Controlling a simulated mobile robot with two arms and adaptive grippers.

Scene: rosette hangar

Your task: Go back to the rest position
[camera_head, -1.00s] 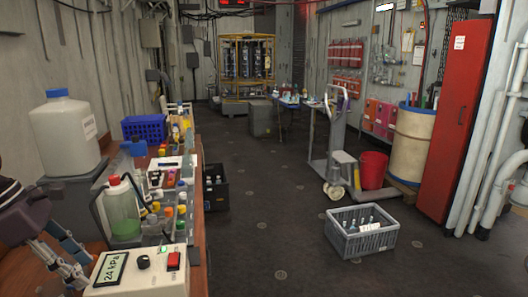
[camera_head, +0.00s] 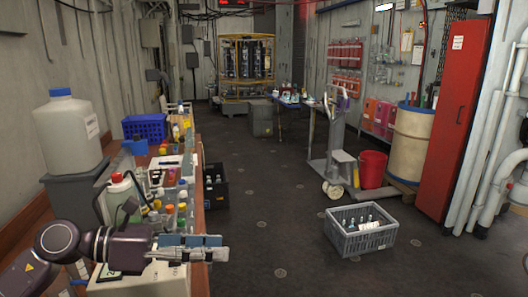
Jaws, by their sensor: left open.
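My left gripper (camera_head: 222,248) is at the lower left, its dark arm coming in from the left edge. It points right, over the front end of the wooden bench, and its fingers appear apart with nothing visible between them. It covers much of the cream device (camera_head: 150,281), including most of its display and controls. I cannot tell whether it touches the device. My right gripper is not in view.
The middle floor is clear.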

